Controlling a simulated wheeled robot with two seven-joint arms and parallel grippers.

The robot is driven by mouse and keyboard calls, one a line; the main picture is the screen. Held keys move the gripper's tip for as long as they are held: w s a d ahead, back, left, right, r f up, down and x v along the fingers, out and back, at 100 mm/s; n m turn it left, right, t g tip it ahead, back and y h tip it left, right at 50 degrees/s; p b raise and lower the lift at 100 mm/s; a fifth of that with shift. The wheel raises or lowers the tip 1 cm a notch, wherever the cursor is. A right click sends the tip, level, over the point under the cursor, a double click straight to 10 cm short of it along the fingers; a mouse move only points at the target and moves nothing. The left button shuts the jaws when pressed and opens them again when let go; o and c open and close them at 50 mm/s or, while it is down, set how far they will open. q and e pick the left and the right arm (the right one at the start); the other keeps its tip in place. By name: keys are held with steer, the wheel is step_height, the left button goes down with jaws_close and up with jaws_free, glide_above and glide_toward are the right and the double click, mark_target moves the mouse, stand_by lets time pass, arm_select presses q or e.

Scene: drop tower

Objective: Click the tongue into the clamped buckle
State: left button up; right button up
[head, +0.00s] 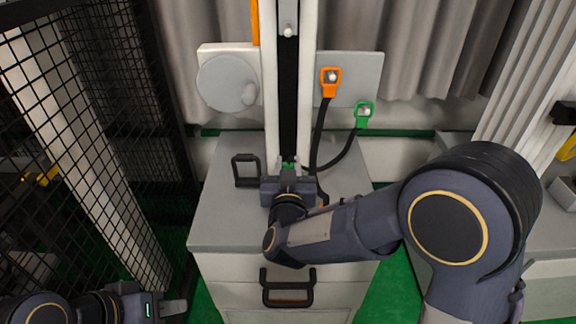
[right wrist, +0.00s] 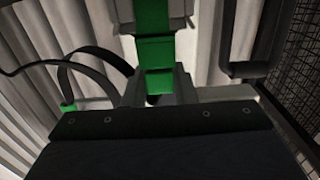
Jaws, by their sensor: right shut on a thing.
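My right gripper (head: 288,182) is at the foot of the white tower, in front of its dark centre channel. It is shut on a green piece (head: 288,166), which also shows between the fingers in the right wrist view (right wrist: 158,84). Just beyond it in the wrist view is a grey housing with a green part (right wrist: 154,17). I cannot tell whether the held piece is seated in that part. A green tab (head: 365,113) and an orange tab (head: 331,80) on black straps hang from pegs at the right. My left gripper (head: 174,308) is at the lower left, away from the tower.
The grey cabinet top (head: 225,215) carries the tower (head: 302,110) and a black handle-shaped frame (head: 245,170). A drawer handle (head: 287,288) sticks out in front. A black mesh fence (head: 130,110) stands at the left. The cabinet top's left front is clear.

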steer(key=shift+f, duration=0.15)
steer(key=o, duration=0.8)
steer(key=shift+o, duration=0.2)
steer(key=s, duration=0.8)
steer(key=shift+w, duration=0.1)
